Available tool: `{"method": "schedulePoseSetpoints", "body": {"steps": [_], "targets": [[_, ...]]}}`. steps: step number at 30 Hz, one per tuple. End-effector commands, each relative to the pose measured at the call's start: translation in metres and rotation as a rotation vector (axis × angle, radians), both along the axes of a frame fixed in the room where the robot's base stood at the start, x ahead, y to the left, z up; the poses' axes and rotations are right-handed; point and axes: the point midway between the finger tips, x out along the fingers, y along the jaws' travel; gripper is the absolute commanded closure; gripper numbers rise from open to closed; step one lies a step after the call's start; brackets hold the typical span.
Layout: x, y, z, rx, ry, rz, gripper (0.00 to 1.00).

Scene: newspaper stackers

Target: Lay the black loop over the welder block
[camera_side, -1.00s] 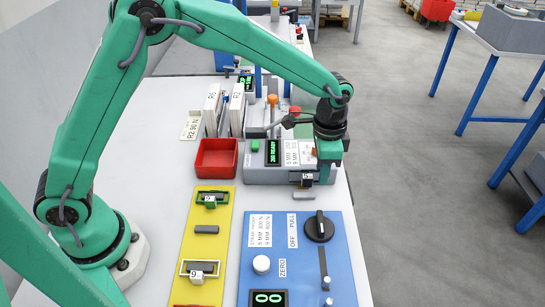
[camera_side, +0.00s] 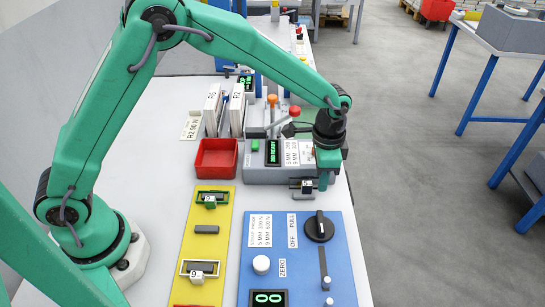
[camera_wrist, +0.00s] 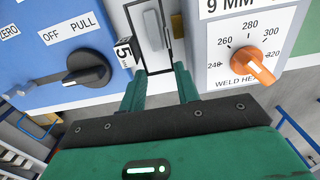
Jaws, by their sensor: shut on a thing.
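My gripper (camera_side: 325,183) is shut on the near edge of the black loop (camera_wrist: 169,42), at the front right of the grey welder (camera_side: 262,174). The loop is a thin black frame with a white tag marked 5 (camera_wrist: 127,51). The grey welder block (camera_wrist: 153,29) shows inside the loop's outline in the wrist view. I cannot tell whether the loop rests flat or is still slightly above. My gripper's fingers (camera_wrist: 160,86) show in the wrist view.
The blue panel (camera_side: 275,235) with its black knob (camera_side: 319,227) lies in front. The yellow board (camera_side: 205,250) holds a green loop (camera_side: 224,198) and a white loop (camera_side: 186,266). A red tray (camera_side: 216,158) stands left of the welder. An orange knob (camera_wrist: 247,63) sits close right of the loop.

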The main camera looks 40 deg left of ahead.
Motion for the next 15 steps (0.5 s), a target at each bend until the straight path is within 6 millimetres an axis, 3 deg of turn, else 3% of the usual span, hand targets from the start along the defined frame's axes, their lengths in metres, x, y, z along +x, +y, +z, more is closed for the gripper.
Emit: {"method": "schedulePoseSetpoints", "body": {"steps": [15], "targets": [[0.000,0.000,-0.029,0.001,0.001,0.000,0.90]]}}
